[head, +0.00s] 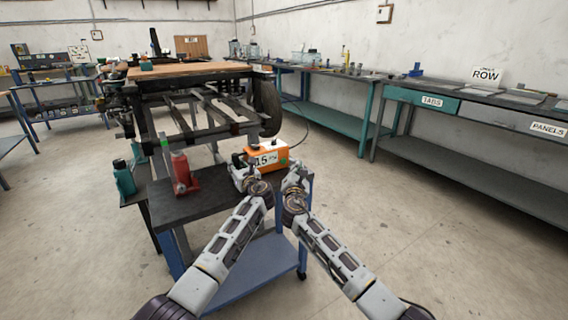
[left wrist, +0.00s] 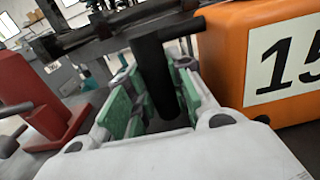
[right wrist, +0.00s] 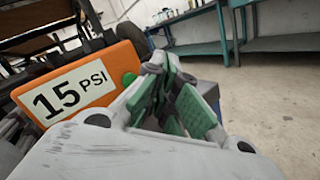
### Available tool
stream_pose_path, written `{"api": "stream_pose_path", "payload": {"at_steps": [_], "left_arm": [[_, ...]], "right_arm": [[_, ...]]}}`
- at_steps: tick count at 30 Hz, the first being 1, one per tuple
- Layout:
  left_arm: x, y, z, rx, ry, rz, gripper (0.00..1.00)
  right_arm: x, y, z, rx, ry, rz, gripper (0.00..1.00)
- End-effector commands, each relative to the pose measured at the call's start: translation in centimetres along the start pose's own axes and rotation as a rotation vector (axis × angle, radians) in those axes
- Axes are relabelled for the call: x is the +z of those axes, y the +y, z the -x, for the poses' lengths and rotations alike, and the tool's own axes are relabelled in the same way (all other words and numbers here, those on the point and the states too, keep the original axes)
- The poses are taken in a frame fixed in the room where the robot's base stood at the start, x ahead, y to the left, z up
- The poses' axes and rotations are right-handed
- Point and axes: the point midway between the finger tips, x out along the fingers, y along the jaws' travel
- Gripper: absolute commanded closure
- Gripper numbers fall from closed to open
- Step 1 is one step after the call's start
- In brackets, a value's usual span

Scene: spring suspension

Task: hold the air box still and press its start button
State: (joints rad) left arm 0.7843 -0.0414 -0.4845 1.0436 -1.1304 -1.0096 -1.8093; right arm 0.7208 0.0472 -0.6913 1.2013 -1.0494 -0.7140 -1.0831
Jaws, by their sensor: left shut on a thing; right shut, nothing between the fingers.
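The air box (head: 281,151) is an orange case with a white "15 PSI" label, on the dark top of a small blue cart. It also shows in the left wrist view (left wrist: 226,58) and the right wrist view (right wrist: 112,57). My left gripper (head: 240,168) is shut on a black upright handle (left wrist: 155,72) at the box's left side. A green start button (right wrist: 129,78) sits at the right end of the label, partly hidden by my right gripper (right wrist: 172,72). That gripper is shut and empty, close in front of the box's right side; contact with the button cannot be told.
A red jack (head: 181,172) stands on the cart top (head: 205,203), left of my left gripper. A teal jack (head: 124,180) is further left. A vehicle frame with a wheel (head: 267,107) stands behind. Floor to the right is clear.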

Motion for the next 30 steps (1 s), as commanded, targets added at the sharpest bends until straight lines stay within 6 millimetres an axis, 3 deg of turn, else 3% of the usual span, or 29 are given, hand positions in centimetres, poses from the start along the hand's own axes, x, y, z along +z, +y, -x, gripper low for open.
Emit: {"api": "stream_pose_path", "payload": {"at_steps": [18, 30], "left_arm": [[0.0, 0.0, 0.0, 0.0, 0.0, 0.0, 1.0], [0.0, 0.0, 0.0, 0.0, 0.0, 0.0, 1.0]], "right_arm": [[-1.5, 1.6, -2.8, 0.0, 0.0, 0.001, 1.0], [-1.6, 1.7, -3.1, 0.001, 0.0, 0.001, 1.0]]}}
